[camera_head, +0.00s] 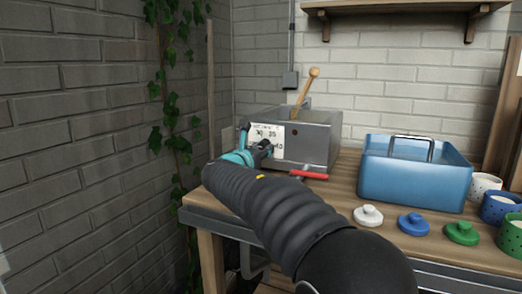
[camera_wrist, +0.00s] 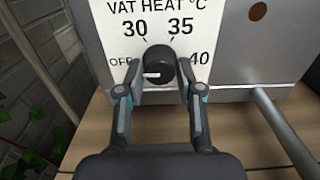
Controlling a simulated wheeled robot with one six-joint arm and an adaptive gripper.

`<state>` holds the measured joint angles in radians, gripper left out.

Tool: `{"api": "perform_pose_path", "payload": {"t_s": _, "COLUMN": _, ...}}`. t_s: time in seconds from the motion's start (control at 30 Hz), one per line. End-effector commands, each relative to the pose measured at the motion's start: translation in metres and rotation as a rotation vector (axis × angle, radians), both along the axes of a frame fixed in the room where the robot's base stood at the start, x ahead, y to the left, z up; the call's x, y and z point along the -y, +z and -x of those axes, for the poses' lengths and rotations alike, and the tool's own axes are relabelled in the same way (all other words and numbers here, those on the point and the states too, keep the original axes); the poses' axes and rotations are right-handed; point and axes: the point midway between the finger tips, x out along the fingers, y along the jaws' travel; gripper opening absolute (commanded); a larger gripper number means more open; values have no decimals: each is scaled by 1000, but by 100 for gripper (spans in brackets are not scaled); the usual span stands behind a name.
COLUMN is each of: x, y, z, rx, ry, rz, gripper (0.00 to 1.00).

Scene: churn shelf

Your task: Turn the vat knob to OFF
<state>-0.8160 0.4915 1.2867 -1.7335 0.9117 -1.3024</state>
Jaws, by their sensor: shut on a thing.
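The grey metal vat (camera_head: 310,143) stands on the wooden table against the wall. Its white dial plate, headed VAT HEAT °C (camera_wrist: 112,35), shows OFF, 30, 35 and 40. In the wrist view the round black knob (camera_wrist: 160,62) sits at the plate's middle, and its white pointer mark points left, toward the OFF side. My gripper (camera_wrist: 160,72) is shut on the knob, with one finger on its left and one on its right. In the head view my gripper (camera_head: 257,151) is at the plate and my arm hides the knob there.
A red-handled valve (camera_head: 310,174) sticks out low on the vat's front, and its pipe (camera_wrist: 283,128) is right of my gripper. A wooden paddle handle (camera_head: 308,88) rises from the vat. A blue tub (camera_head: 414,184), several lids and cups stand to the right.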

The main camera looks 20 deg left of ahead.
Motion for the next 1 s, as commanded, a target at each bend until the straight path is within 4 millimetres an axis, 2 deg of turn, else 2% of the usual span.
{"api": "perform_pose_path", "payload": {"t_s": 0.5, "x": 0, "y": 3, "z": 0, "rx": 2, "ry": 2, "rz": 21, "gripper": 2}}
{"api": "perform_pose_path", "payload": {"t_s": 0.53, "x": 0, "y": 3, "z": 0, "rx": 2, "ry": 2, "rz": 21, "gripper": 39}}
{"api": "perform_pose_path", "payload": {"t_s": 0.6, "x": 0, "y": 3, "z": 0, "rx": 1, "ry": 2, "rz": 21, "gripper": 56}}
{"api": "perform_pose_path", "payload": {"t_s": 0.63, "x": 0, "y": 2, "z": 0, "rx": 1, "ry": 2, "rz": 21, "gripper": 61}}
{"api": "perform_pose_path", "payload": {"t_s": 1.0, "x": -1, "y": 1, "z": 4, "rx": 0, "ry": 1, "rz": 20, "gripper": 61}}
